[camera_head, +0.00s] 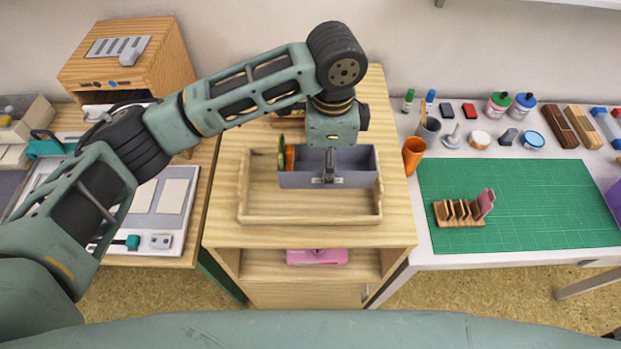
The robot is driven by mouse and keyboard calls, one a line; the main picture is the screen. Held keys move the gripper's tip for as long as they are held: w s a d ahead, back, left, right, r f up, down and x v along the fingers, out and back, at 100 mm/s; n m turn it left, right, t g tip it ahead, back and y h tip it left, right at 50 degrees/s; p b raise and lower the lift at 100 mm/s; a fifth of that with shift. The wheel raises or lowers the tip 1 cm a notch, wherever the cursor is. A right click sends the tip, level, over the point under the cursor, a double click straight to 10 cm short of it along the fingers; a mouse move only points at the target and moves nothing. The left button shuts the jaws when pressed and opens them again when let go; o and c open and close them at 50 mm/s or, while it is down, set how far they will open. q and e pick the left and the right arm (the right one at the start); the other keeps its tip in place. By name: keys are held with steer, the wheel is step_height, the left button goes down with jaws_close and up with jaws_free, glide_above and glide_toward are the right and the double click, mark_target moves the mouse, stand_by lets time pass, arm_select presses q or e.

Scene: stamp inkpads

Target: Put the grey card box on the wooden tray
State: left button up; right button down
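The grey card box (300,180) is an open-topped box over the back half of the wooden tray (310,219). I cannot tell whether its base touches the tray floor or hangs just above it. My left gripper (329,168) points down at the middle of the box, with a finger against the outside of its front wall. It looks shut on that wall; the inner finger is hidden. The wooden tray lies on top of a light wooden cabinet (227,225). My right gripper is not in view.
A small orange and green item (289,157) shows at the box's left end. An orange cup (413,155) stands close to the cabinet's right edge. A green mat (540,215) on the right table holds a wooden rack (458,213). Bottles and pads line the back right.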

mark_target(310, 176)
arm_select(q)
steer(key=a+f, duration=0.1)
steer(key=s+a, duration=0.1)
steer(key=shift+s+a+f+p, duration=0.1)
steer(key=shift+a+f+p, duration=0.2)
steer(key=shift+a+f, duration=0.1)
steer(key=shift+s+a+f, duration=0.3)
steer(key=shift+f, duration=0.15)
step_height(310, 176, down, 4)
steer(key=shift+r+p, duration=0.15)
steer(key=shift+p, duration=0.5)
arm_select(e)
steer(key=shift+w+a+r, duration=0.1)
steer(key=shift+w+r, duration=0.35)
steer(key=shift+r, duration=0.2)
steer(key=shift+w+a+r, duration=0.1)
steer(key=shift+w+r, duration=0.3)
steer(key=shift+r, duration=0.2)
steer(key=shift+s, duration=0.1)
arm_select(q)
steer(key=o, duration=0.9)
steer(key=shift+d, duration=0.1)
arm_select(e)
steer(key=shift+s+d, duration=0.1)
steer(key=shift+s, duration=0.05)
